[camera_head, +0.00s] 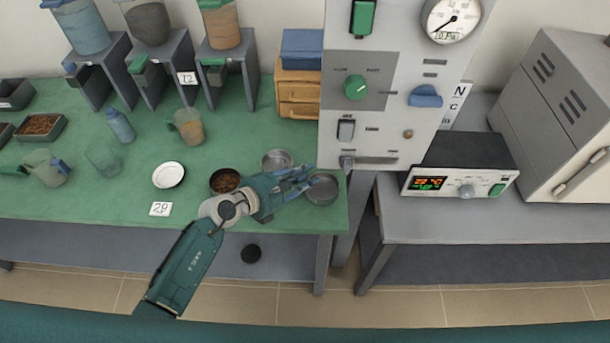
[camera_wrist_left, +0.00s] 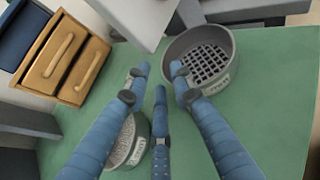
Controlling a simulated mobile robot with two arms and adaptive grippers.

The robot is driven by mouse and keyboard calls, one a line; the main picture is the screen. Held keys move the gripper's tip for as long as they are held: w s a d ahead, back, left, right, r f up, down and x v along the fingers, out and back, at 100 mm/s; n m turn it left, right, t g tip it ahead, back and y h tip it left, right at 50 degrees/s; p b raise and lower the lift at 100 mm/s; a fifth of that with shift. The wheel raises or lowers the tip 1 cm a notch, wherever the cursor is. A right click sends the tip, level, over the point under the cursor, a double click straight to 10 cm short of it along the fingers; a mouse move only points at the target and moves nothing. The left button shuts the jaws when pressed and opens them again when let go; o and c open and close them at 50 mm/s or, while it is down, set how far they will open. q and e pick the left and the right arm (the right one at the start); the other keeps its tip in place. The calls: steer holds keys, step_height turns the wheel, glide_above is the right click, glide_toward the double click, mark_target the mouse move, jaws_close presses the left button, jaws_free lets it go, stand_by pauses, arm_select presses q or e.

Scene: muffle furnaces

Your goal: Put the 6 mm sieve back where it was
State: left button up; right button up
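A round grey sieve with a coarse square mesh (camera_wrist_left: 208,62) sits on the green table top; it also shows in the head view (camera_head: 323,189) near the table's right end. The mark on its side is too small to read, so I cannot confirm its size. A second sieve with a finer mesh (camera_wrist_left: 128,146) lies partly behind my left fingers; it also shows in the head view (camera_head: 277,160). My left gripper (camera_head: 304,183) is low over the table between the two sieves. Its blue fingers (camera_wrist_left: 160,78) are spread, with one fingertip overlapping the coarse sieve's near rim; contact is unclear.
A dark bowl of brown grains (camera_head: 225,181) stands left of the gripper, with a white dish (camera_head: 168,175) beyond. A wooden drawer box (camera_head: 298,91) stands behind. The grey panel machine (camera_head: 390,130) rises close to the coarse sieve. Table is clear around the 29 card (camera_head: 160,209).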

arm_select(q)
steer(key=shift+r, duration=0.15)
steer(key=v, duration=1.1)
steer(key=shift+s+a+r+b, duration=0.2)
steer(key=shift+s+a+b, duration=0.05)
steer(key=shift+s+b, duration=0.1)
steer(key=shift+a, duration=0.1)
stand_by(0.6)
